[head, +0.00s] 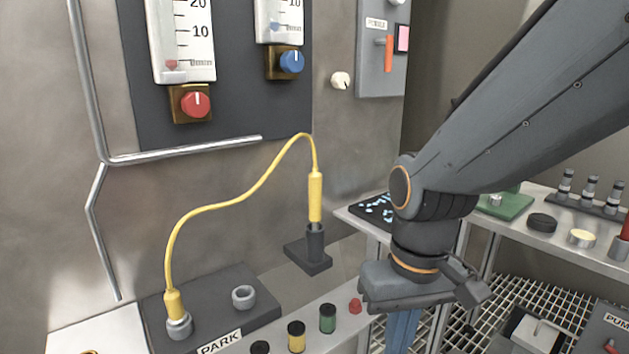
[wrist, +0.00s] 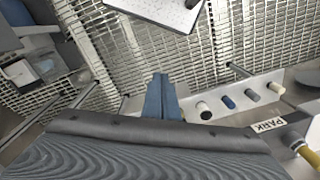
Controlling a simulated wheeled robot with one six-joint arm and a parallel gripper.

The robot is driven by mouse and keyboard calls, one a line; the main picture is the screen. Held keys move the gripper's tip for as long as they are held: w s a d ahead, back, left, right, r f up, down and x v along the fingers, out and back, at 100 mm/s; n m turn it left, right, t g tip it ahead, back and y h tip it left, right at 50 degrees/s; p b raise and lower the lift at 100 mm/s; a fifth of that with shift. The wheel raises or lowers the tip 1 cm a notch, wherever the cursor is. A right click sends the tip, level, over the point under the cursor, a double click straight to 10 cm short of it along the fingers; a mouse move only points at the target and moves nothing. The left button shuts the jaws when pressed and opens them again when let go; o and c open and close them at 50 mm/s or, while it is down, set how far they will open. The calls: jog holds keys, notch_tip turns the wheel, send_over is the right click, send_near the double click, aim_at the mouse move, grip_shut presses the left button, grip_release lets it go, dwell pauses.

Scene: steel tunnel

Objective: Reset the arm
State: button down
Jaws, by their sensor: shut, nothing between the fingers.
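My arm reaches in from the upper right of the head view and bends down at the wrist. My gripper (head: 401,335) points downward, right of the shelf with the small coloured parts. Its blue fingers run off the bottom edge of the head view. In the wrist view my gripper (wrist: 161,80) shows its two blue fingers pressed together with nothing between them. Below the fingers in that view is open metal grating. The fingers touch nothing that I can see.
A yellow cable (head: 240,198) arches from the PARK block (head: 262,312) to a dark socket (head: 309,259). Several small cylinders, including a green one (head: 327,318), stand on the front shelf. A side bench (head: 556,249) lies right. Flowmeters (head: 183,45) hang on the wall.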

jog(key=d+r+m+p, duration=0.2)
jog(key=d+r+p, duration=0.5)
jog(key=p, duration=0.5)
jog(key=shift+s+r+h+p, duration=0.2)
jog(key=shift+h+p, duration=0.1)
jog(key=shift+p, duration=0.1)
jog(key=c, duration=1.7)
grip_release()
jog(key=shift+d, duration=0.2)
jog(key=shift+c, duration=0.2)
